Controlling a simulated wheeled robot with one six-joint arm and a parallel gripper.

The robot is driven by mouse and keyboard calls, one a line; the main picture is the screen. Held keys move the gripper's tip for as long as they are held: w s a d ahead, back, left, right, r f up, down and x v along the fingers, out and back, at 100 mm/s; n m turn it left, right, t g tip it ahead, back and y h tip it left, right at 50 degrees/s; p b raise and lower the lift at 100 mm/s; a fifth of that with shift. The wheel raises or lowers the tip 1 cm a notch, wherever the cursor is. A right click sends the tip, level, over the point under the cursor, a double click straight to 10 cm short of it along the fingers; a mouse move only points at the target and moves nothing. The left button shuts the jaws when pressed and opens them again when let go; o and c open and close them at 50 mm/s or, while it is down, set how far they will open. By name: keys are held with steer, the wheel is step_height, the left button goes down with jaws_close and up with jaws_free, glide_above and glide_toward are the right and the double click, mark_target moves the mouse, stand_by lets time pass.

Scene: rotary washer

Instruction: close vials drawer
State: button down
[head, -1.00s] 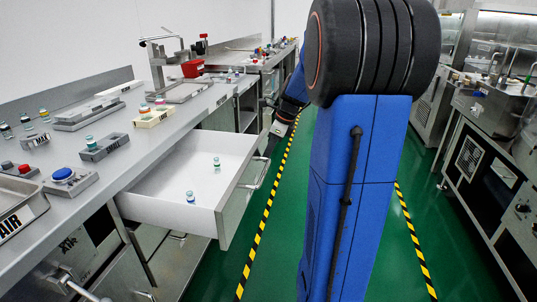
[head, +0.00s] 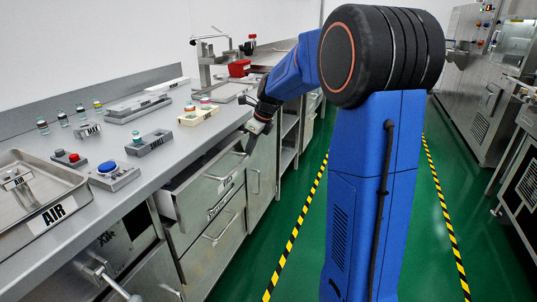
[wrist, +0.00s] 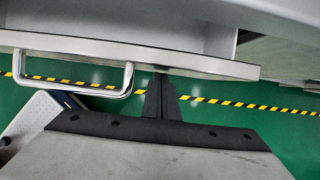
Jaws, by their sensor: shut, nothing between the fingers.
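The vials drawer (head: 205,187) is the top drawer under the left counter. In the head view my gripper (head: 246,150) is at the drawer's far end.
More drawers (head: 215,238) with handles sit below. The green floor (head: 275,240) right of the drawers is clear, with a striped line.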

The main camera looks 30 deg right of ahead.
steer(key=w+a, duration=0.4)
steer(key=w, duration=0.1)
steer(key=shift+w+a+r, duration=0.1)
steer(key=shift+w+a, duration=0.05)
steer(key=shift+w, duration=0.1)
steer(key=shift+w+r, duration=0.1)
